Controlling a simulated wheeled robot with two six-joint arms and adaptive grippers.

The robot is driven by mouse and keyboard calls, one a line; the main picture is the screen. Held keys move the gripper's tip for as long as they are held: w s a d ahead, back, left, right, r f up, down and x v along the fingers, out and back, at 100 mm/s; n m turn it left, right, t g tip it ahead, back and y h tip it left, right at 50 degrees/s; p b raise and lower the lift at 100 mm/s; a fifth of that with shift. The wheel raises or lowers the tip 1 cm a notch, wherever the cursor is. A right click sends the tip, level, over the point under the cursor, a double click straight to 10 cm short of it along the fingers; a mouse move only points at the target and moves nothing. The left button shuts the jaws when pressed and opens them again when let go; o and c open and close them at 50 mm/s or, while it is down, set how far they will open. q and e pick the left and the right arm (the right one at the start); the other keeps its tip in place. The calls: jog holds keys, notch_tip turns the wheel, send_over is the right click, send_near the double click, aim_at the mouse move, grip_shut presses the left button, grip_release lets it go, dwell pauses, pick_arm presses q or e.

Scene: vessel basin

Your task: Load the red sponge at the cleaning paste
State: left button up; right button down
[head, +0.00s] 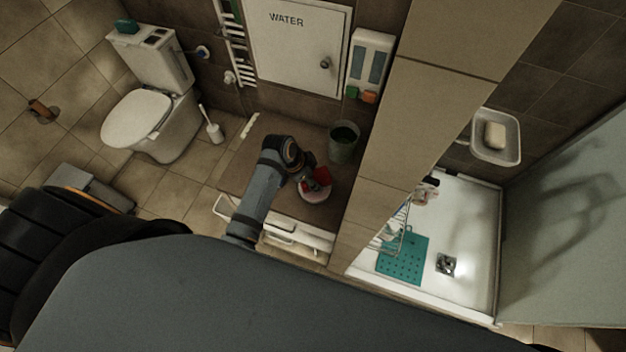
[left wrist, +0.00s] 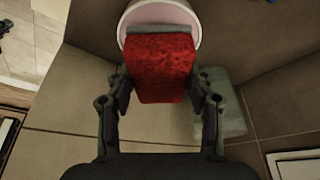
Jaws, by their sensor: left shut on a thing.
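The red sponge (head: 319,177) is held over the brown surface in the head view. My left gripper (head: 306,176) is shut on it. In the left wrist view the sponge (left wrist: 160,70) sits between the two fingers of my left gripper (left wrist: 160,88), with a grey strip along its far end. A round tub with a pale rim and pinkish inside, seemingly the cleaning paste (left wrist: 136,15), lies at that end; the sponge overlaps its near side. In the head view the tub (head: 316,194) is partly covered by the sponge. I cannot tell whether they touch. My right gripper is not in view.
A dark green bin (head: 343,146) stands behind the sponge on the brown surface (head: 262,133). A tiled partition (head: 385,150) rises to the right, with a shower tray (head: 470,220) beyond. A toilet (head: 150,110) is at the left. The surface left of my arm is mostly clear.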

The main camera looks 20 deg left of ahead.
aim_at(317, 176)
pick_arm(q)
jog(key=shift+r, duration=1.85)
